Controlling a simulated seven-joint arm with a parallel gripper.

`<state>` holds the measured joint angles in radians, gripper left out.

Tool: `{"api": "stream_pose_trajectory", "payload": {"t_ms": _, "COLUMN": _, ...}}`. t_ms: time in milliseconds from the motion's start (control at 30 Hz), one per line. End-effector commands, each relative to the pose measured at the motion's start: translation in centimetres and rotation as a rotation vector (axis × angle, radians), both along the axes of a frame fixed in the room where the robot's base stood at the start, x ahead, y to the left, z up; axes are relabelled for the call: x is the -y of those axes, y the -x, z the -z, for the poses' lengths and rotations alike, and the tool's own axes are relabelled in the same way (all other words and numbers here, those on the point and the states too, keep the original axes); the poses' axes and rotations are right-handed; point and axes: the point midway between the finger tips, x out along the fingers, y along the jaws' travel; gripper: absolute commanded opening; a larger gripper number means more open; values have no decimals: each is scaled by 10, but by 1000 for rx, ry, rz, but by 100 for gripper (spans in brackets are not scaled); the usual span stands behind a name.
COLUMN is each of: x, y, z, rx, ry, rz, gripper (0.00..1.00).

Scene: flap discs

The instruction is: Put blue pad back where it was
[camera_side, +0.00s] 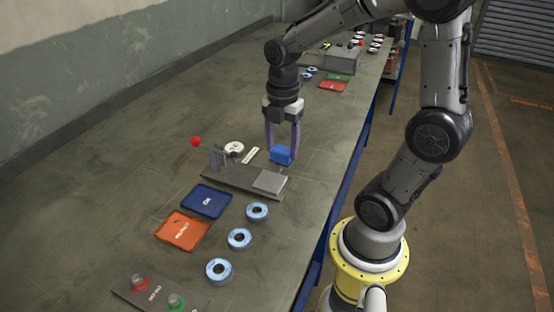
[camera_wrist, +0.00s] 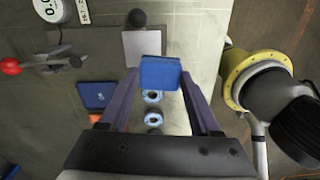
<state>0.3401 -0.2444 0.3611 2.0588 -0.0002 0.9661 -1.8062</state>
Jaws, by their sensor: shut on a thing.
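The blue pad (camera_side: 281,155) is a small blue block between the fingers of my gripper (camera_side: 283,152). My gripper is shut on it, just behind the grey square plate (camera_side: 269,182) of the clamp fixture in the side view. In the wrist view the blue pad (camera_wrist: 160,73) sits between the two fingertips of my gripper (camera_wrist: 161,80), and the grey plate (camera_wrist: 142,46) lies beyond it. Whether the pad touches the table cannot be told.
The fixture's toggle clamp has a red knob (camera_side: 196,141). A round gauge (camera_side: 234,149) stands behind it. A blue tray (camera_side: 206,201), an orange tray (camera_side: 181,230) and several flap discs (camera_side: 239,238) lie in front. A red button (camera_side: 139,283) and green button (camera_side: 176,302) are nearest.

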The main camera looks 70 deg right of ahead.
Motion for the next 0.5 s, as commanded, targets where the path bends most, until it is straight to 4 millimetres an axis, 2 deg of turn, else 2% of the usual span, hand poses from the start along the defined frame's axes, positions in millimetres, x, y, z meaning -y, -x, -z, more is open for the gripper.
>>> {"api": "stream_pose_trajectory", "payload": {"t_ms": 333, "x": 0, "y": -1, "z": -3, "rx": -4, "ry": -1, "rz": 41, "gripper": 12}}
{"api": "stream_pose_trajectory", "payload": {"t_ms": 433, "x": 0, "y": -16, "z": -14, "rx": 4, "ry": 1, "rz": 84, "gripper": 12}}
{"api": "stream_pose_trajectory", "payload": {"t_ms": 500, "x": -7, "y": -34, "z": -21, "rx": 8, "ry": 2, "rz": 88, "gripper": 12}}
